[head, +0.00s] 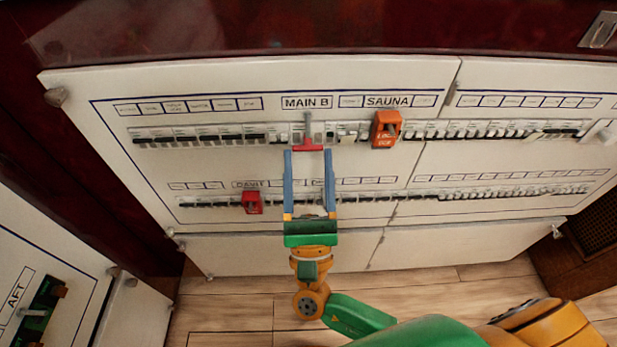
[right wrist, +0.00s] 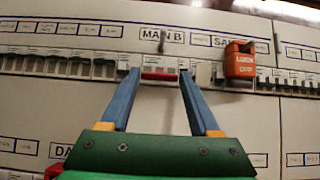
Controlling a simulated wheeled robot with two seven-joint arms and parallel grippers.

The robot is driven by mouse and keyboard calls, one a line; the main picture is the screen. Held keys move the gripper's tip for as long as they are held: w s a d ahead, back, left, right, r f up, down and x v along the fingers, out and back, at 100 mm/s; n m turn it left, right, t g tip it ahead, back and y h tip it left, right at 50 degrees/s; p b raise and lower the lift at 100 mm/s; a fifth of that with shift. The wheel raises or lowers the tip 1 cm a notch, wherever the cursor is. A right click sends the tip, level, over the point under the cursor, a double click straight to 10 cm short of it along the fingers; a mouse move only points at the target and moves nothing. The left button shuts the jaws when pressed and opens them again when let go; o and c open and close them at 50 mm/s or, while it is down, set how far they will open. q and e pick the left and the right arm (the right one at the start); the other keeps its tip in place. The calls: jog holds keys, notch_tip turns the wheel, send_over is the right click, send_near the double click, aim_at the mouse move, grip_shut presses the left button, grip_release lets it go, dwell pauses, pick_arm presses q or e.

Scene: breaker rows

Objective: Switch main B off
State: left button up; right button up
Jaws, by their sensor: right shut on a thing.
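The MAIN B label (head: 306,102) is on the upper breaker row of the white panel. Below it is the main B switch (head: 308,146), with a red crossbar and a grey lever standing up toward the label. The switch also shows in the right wrist view (right wrist: 160,74). My right gripper (head: 308,153) reaches up from below. Its two blue fingers are at either end of the red crossbar, shut on it. In the right wrist view the fingertips (right wrist: 159,76) flank the red part. My left gripper is not in view.
An orange lockout block (head: 386,129) sits right of main B under the SAUNA label. A red block (head: 252,203) sits on the lower row under a partly readable label. Several small breakers line both rows. An AFT panel (head: 85,290) stands at lower left.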

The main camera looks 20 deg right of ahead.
dwell(0.4)
jog(key=o, duration=1.4)
jog(key=shift+w, duration=0.1)
jog(key=shift+c, duration=0.2)
